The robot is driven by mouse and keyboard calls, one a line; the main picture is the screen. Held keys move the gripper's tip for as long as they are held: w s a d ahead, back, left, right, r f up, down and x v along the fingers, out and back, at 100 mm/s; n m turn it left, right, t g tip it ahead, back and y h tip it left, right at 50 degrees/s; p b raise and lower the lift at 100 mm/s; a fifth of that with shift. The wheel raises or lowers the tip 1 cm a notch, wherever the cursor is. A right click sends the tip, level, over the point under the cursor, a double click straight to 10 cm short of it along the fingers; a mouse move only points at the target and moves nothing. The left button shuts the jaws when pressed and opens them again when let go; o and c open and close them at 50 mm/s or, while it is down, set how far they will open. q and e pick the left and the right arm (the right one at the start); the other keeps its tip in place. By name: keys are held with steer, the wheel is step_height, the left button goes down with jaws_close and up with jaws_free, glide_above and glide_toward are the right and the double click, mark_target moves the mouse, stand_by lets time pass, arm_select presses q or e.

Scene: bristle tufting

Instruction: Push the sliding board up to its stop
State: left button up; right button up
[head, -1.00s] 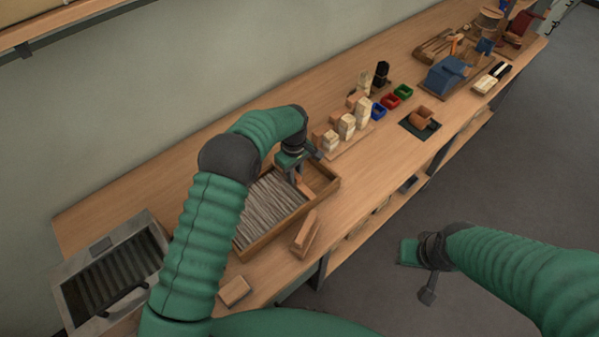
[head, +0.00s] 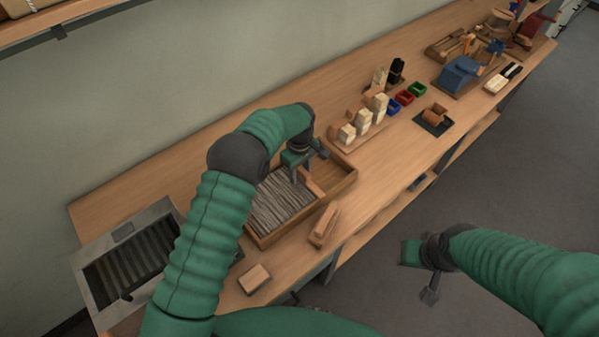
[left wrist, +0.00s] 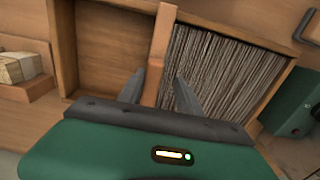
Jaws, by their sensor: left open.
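The sliding board (left wrist: 160,48) is a plain wooden strip standing across the wooden tray (left wrist: 64,45). It parts the packed grey-brown bristles (left wrist: 215,75) from an empty end of the tray. In the head view the board (head: 313,187) is partly hidden by my left gripper (head: 303,172). In the left wrist view my left gripper (left wrist: 159,78) is open, one finger on each side of the board's near part. I cannot tell whether either finger touches it. My right gripper (head: 426,270) hangs over the floor, away from the bench; its jaws are too unclear to read.
A wooden block (head: 324,224) lies beside the tray and a smaller block (head: 254,279) nearer me. A grey ribbed metal tray (head: 85,285) is at the left. Several pale blocks (head: 362,121) stand beyond the tray, with small coloured bins (head: 405,97). Bare bench lies between.

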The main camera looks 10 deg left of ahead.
arm_select(q)
steer(key=shift+d+r, duration=0.15)
steer(key=shift+d, duration=0.7)
steer(key=shift+w+d+r, duration=0.1)
steer(key=shift+d+r, duration=0.05)
steer(key=shift+r, duration=0.1)
step_height(320, 180, up, 16)
steer(key=b, duration=0.1)
arm_select(e)
steer(key=shift+d+f, duration=0.7)
steer(key=shift+d, duration=0.15)
steer(key=shift+a, duration=0.1)
arm_select(q)
steer(key=s+a+f+m+t, duration=0.1)
steer(key=s+a+f+m, duration=0.1)
steer(key=s, duration=0.7)
steer(key=s+a+f+m, duration=0.2)
steer(key=s+a+m, duration=0.2)
steer(key=s, duration=0.5)
steer(key=s+a+f+m+t, duration=0.1)
steer(key=s+a+f+m, duration=0.1)
steer(key=s, duration=0.6)
steer(key=shift+s+a+m+t, duration=0.3)
steer(key=shift+s+a+m, duration=0.15)
steer(key=shift+m, duration=0.65)
arm_select(e)
steer(key=shift+a, duration=0.1)
